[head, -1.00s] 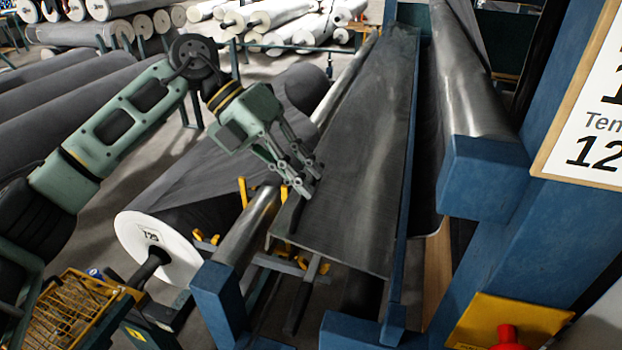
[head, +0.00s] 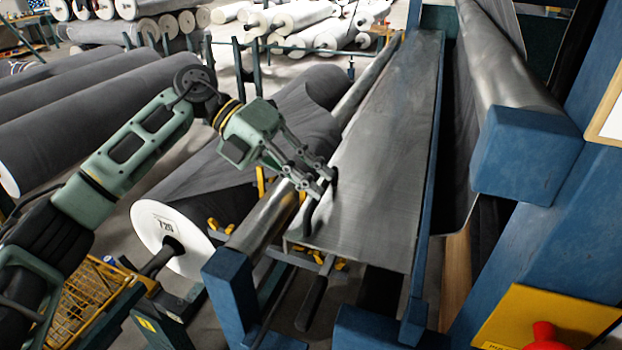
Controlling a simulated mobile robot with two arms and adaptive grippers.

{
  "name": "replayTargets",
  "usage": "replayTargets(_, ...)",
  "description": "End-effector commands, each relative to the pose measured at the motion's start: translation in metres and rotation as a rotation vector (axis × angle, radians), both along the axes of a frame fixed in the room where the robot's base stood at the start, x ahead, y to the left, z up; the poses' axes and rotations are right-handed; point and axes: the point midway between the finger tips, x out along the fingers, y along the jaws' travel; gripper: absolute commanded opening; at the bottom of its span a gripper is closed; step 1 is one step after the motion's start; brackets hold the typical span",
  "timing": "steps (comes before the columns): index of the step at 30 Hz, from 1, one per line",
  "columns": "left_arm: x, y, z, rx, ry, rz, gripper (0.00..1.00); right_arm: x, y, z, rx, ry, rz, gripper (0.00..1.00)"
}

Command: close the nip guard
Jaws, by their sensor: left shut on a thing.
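The nip guard (head: 385,170) looks like a long flat grey panel running from the near middle to the back of the head view. Its right side lies along a blue bar (head: 436,150). Its left edge stands out toward the shiny metal roller (head: 265,225). My left gripper (head: 322,183) is at the guard's near left edge, shut on what looks like a dark handle or rim there. The fingers hide part of the held spot. My right gripper is not in view.
A large grey roll (head: 205,190) with a white end lies left, under my left arm. A blue upright (head: 530,155) and a yellow box with a red button (head: 545,335) stand at the right. Yellow parts (head: 325,258) sit below the guard. An orange wire basket (head: 85,300) is lower left.

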Motion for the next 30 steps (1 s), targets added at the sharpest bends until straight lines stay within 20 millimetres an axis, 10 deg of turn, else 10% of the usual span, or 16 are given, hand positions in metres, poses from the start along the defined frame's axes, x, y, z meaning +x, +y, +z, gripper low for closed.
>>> replayTargets(17,0.000,0.003,-0.002,0.008,0.002,-0.002,0.28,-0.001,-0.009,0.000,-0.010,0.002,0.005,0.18)
replayTargets(30,0.022,0.067,0.042,0.007,0.001,0.003,0.28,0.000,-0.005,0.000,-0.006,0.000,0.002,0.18)
